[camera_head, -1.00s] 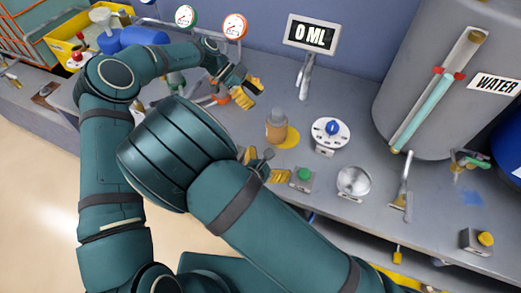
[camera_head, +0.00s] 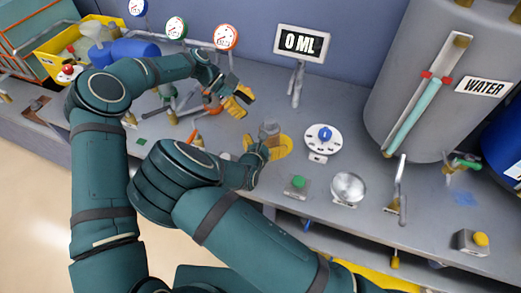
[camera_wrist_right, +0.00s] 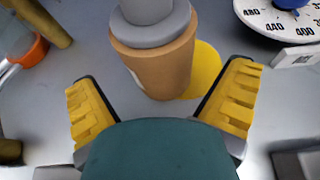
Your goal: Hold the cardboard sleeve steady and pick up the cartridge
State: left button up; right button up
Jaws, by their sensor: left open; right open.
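The brown cardboard sleeve (camera_wrist_right: 160,65) stands upright on the bench in the right wrist view, with the grey cartridge (camera_wrist_right: 150,22) rising out of its top. In the head view the cartridge (camera_head: 268,132) shows behind my right gripper, and the sleeve is mostly hidden. My right gripper (camera_wrist_right: 165,95) is open, its yellow fingers on either side of the near side of the sleeve, apart from it. My left gripper (camera_head: 240,101) is open and empty, up and left of the cartridge.
A yellow round patch (camera_head: 282,146) lies under the sleeve. A dial with a blue knob (camera_head: 323,139) stands to the right. A green button box (camera_head: 297,185) and a silver dish (camera_head: 348,187) are nearer the front edge. Gauges (camera_head: 225,37) and a display (camera_head: 302,43) stand behind.

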jog(key=shift+x, duration=1.55)
